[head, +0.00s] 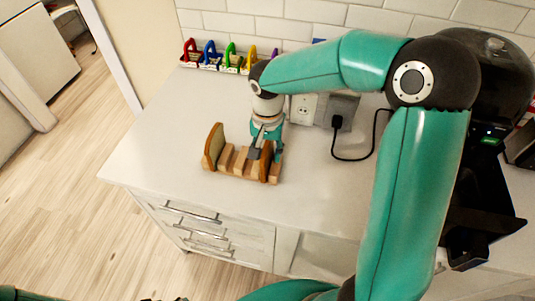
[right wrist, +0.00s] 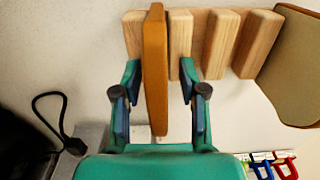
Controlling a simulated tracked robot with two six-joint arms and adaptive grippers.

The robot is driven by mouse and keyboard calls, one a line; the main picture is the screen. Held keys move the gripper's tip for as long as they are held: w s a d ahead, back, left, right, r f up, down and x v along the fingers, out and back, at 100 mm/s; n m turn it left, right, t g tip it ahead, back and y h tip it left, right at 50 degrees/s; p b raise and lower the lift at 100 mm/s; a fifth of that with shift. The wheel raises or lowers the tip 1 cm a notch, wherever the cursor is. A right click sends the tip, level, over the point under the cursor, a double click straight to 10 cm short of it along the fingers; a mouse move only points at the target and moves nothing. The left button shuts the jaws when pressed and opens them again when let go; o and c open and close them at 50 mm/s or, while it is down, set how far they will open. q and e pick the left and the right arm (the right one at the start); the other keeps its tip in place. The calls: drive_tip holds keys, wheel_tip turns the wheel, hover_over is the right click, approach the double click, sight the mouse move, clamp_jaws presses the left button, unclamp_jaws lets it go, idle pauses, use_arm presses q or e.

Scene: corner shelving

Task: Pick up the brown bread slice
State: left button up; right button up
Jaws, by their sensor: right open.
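A wooden rack (head: 238,164) lies on the white counter and holds two upright bread slices. One brown bread slice (head: 265,160) is at its right end, and the other slice (head: 213,146) is at its left end. My right gripper (head: 264,150) is open at the right-end slice. In the right wrist view, this slice (right wrist: 155,70) stands edge-on between the spread fingers of my right gripper (right wrist: 158,100), with a gap on both sides. The other slice (right wrist: 290,65) is at that view's right edge. At most small dark parts of my left gripper show at the head view's bottom edge.
Several coloured padlock-like items (head: 230,58) stand along the wall. A black appliance (head: 500,100) is at the right. The counter in front of the rack is clear.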

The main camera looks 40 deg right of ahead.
clamp_jaws()
drive_tip(key=shift+r, duration=0.15)
